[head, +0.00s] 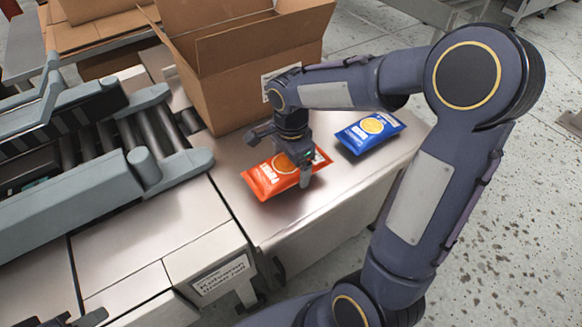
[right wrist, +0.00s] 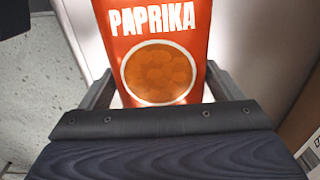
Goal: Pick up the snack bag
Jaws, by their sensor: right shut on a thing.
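An orange-red paprika snack bag (head: 268,183) lies flat at the steel counter's middle, by the open carton. My right gripper (head: 279,158) reaches down over it and is shut on it, one finger at each side. In the right wrist view the bag (right wrist: 160,25) sits between the two fingers, its PAPRIKA print and round chip picture facing up. I cannot tell whether it touches the counter. A blue snack bag (head: 370,132) lies apart to the right. A dark part of what looks like my left gripper (head: 78,319) shows at the bottom left edge; its jaws are unclear.
A large open cardboard carton (head: 235,85) stands just behind the orange bag. A roller conveyor with grey guides (head: 90,215) is at the left. The steel counter (head: 235,205) has bare room in front of the bags. Speckled floor (head: 500,240) lies to the right.

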